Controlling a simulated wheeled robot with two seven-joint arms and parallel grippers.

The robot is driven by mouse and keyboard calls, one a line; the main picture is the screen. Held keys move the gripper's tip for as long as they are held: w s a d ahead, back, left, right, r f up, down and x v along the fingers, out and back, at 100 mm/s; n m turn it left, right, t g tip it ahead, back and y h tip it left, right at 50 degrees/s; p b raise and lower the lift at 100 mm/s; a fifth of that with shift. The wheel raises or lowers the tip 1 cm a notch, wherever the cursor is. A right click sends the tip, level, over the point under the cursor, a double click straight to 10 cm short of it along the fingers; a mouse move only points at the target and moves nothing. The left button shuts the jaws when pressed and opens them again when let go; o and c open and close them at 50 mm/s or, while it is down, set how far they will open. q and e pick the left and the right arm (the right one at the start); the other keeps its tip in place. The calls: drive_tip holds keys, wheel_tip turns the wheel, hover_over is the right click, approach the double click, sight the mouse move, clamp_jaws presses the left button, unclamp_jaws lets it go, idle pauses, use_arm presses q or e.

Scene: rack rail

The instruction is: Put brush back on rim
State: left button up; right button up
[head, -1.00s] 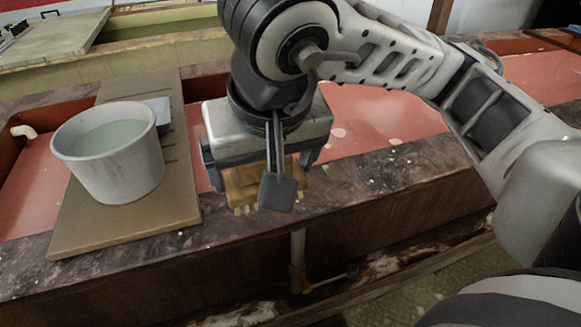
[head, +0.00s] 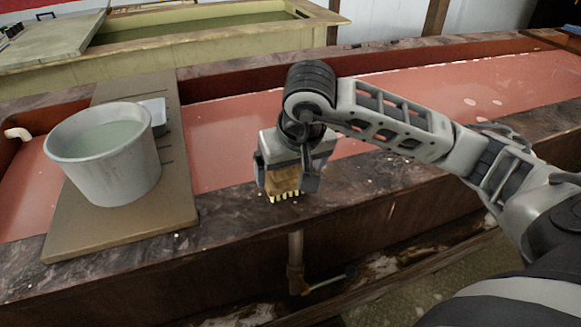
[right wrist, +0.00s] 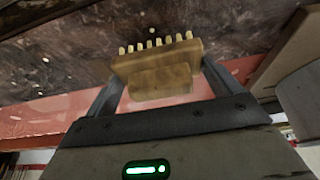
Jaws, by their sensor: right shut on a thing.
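The wooden brush (head: 283,182) with pale bristle tufts is between the fingers of my right gripper (head: 290,183), which is shut on it. The bristles point down toward the dark, marbled front rim (head: 371,188) of the trough. In the head view the brush is over or at this rim; I cannot tell whether it touches. The right wrist view shows the brush (right wrist: 158,68) between both fingers, bristles toward the rim (right wrist: 60,55). My left gripper is not in view.
A grey bucket (head: 110,165) of water stands on a brown board (head: 130,225) laid across the trough, left of the gripper. A small light dish (head: 157,112) is behind it. The trough holds reddish liquid (head: 220,135). A pipe with a valve (head: 297,262) is below the rim.

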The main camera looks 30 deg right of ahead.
drive_tip(key=shift+f+b, duration=0.3)
drive_tip(key=shift+f, duration=0.2)
drive_tip(key=o, duration=0.8)
drive_tip(key=shift+r, duration=0.15)
drive_tip(key=shift+r+p, duration=0.25)
drive_tip(key=shift+p, duration=0.1)
drive_tip(key=v, duration=1.1)
drive_tip(key=shift+s+r, duration=0.2)
drive_tip(key=shift+r, duration=0.05)
